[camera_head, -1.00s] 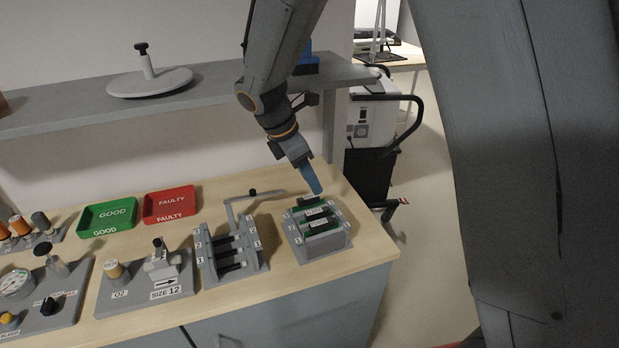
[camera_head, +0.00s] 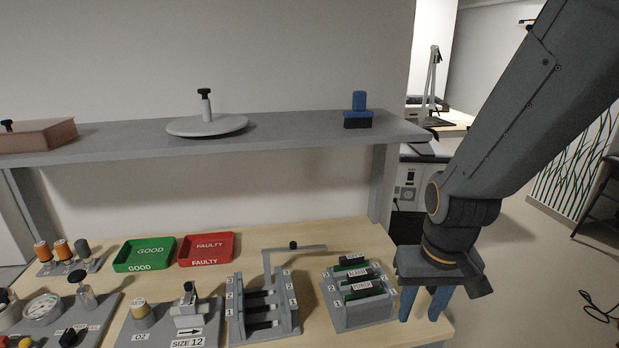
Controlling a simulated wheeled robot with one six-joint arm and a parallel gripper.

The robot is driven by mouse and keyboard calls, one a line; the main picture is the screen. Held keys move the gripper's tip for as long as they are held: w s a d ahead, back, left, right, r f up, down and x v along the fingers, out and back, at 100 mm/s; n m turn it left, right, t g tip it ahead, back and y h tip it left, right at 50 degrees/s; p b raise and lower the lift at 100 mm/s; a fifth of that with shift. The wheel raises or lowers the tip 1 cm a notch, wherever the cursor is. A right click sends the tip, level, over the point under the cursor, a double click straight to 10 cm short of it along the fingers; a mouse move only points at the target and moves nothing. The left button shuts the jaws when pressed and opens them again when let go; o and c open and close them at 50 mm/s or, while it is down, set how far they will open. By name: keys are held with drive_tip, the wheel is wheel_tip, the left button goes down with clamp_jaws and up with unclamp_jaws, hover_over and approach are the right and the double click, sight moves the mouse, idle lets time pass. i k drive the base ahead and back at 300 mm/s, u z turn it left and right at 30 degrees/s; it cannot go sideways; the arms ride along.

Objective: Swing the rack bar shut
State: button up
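The grey rack (camera_head: 262,310) with numbered slots stands on the wooden bench, and its slots look empty. My gripper (camera_head: 422,312) points down to the right of this second rack, at the bench's right end. Its two blue fingers are apart with nothing seen between them.
A green GOOD tray (camera_head: 146,254) and a red FAULTY tray (camera_head: 207,249) lie behind left. A SIZE 12 fixture (camera_head: 190,318) stands left of the empty rack. A grey shelf (camera_head: 290,130) runs above the bench, carrying a round disc (camera_head: 207,124) and a blue-and-black block (camera_head: 357,112).

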sight(293, 248)
drive_tip(key=z, duration=0.7)
drive_tip(key=k, duration=1.05)
drive_tip(key=u, duration=0.5)
drive_tip(key=i, duration=0.4)
drive_tip(key=u, duration=0.05)
